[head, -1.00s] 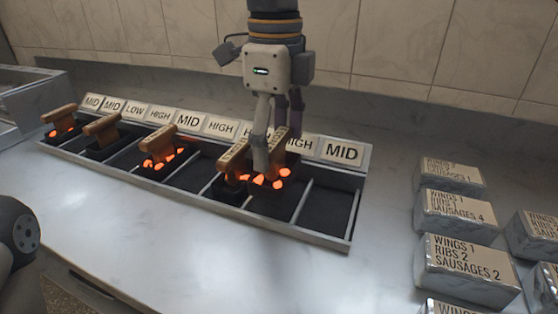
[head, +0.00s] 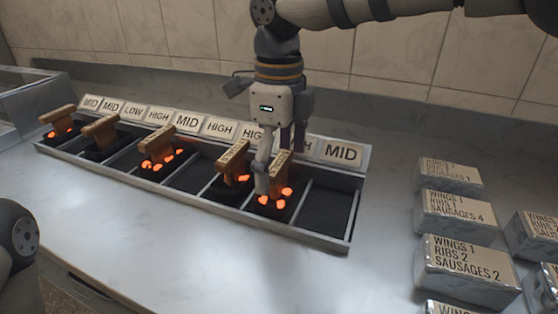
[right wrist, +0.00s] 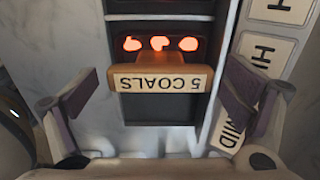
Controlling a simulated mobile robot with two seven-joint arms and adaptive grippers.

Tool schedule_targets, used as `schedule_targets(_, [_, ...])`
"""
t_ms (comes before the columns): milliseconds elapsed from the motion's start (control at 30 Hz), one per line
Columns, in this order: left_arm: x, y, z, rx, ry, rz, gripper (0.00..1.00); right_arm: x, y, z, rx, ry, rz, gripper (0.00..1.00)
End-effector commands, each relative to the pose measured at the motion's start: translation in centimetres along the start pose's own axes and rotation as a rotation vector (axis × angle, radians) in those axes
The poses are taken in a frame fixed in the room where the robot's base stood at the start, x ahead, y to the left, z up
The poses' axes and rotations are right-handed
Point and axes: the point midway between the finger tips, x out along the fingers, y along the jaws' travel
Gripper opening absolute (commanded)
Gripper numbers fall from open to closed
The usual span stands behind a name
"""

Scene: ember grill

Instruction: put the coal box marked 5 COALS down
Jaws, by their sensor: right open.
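My right gripper (head: 279,168) is directly over this handle. In the right wrist view its two fingers (right wrist: 155,98) stand wide apart, one on each side of the handle, with a gap to it. The label is upside down there. My left gripper is out of view.
Several other coal boxes with wooden handles, one close by on the left (head: 232,165), stand in the tray. Heat cards such as MID (head: 342,152) line the back. Foil-like labelled packs (head: 466,268) stand at the right.

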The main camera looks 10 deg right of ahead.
Motion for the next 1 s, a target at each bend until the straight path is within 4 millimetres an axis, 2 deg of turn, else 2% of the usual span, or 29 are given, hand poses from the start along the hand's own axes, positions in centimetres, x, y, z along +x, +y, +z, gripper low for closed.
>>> schedule_targets(167, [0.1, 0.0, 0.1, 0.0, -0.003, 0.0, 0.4, -0.8, -0.1, 0.1, 0.0, -0.001, -0.002, 0.94])
schedule_targets(500, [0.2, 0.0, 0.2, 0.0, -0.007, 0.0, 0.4, -9.4, 0.0, 0.1, 0.001, -0.003, 0.0, 0.94])
schedule_targets(600, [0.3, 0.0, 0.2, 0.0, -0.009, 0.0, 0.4, -11.1, -0.1, 0.1, 0.001, -0.002, 0.0, 0.94])
schedule_targets(733, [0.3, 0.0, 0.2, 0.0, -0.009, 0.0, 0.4, -12.1, 0.0, 0.1, 0.0, 0.001, 0.001, 0.94])
schedule_targets(1000, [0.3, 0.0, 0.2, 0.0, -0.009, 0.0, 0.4, -12.3, 0.0, 0.0, -0.001, 0.001, 0.001, 0.94])
